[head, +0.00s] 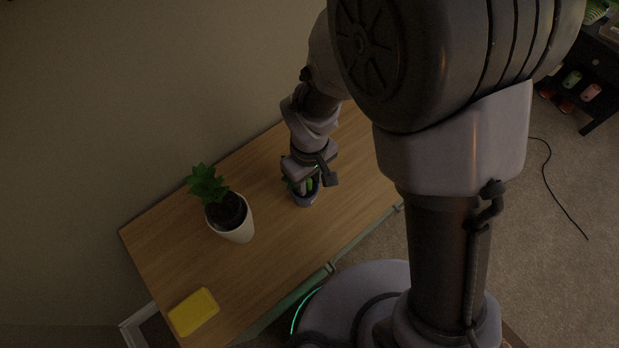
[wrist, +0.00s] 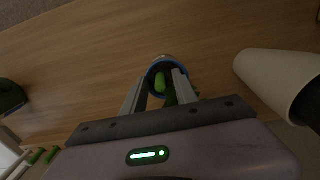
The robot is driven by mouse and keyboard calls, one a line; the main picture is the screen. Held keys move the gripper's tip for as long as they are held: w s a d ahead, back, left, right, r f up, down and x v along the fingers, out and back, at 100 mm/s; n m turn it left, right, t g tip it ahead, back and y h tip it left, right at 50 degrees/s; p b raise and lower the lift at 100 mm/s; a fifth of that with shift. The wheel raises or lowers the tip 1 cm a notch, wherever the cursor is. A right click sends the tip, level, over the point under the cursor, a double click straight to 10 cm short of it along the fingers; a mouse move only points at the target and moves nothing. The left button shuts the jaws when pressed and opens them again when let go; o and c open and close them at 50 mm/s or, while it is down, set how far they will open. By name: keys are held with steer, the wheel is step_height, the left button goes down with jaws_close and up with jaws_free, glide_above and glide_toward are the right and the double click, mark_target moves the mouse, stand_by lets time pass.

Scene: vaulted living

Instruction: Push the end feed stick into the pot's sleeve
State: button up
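A small blue pot (head: 304,199) stands on the wooden table, right under my gripper (head: 304,176). Green shapes show in it between the fingers. In the wrist view the blue rim (wrist: 152,73) lies just beyond my fingertips, and a bright green stick-like piece (wrist: 160,82) stands inside it. A darker green piece (wrist: 170,98) is nearer, between the fingers. The fingers (wrist: 161,78) are apart, with a gap visible around the bright green piece. A sleeve cannot be made out. A white pot (head: 236,225) with a leafy plant (head: 207,184) stands to the left; its side shows in the wrist view (wrist: 268,75).
A yellow block (head: 193,311) lies at the table's near left. Bare tabletop (head: 265,265) lies between the pots and the front edge.

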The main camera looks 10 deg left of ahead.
mark_target(309, 181)
steer(key=d+r+m+t+y+p, duration=0.1)
steer(key=d+r+m+p, duration=0.2)
steer(key=r, duration=0.8)
steer(key=d+r+m+t+p, duration=0.15)
steer(key=d+r, duration=0.25)
steer(key=r, duration=0.6)
steer(key=s+d+r+m+t+y, duration=0.1)
steer(key=s+d+r+m+t, duration=0.2)
steer(key=s+d+r+m, duration=0.4)
step_height(309, 181, up, 3)
steer(key=d+m, duration=0.2)
steer(key=m, duration=0.1)
steer(key=shift+d+f, duration=0.15)
steer(key=shift+f, duration=0.05)
steer(key=shift+f, duration=0.1)
step_height(309, 181, down, 4)
steer(key=b, duration=0.4)
steer(key=shift+f, duration=0.1)
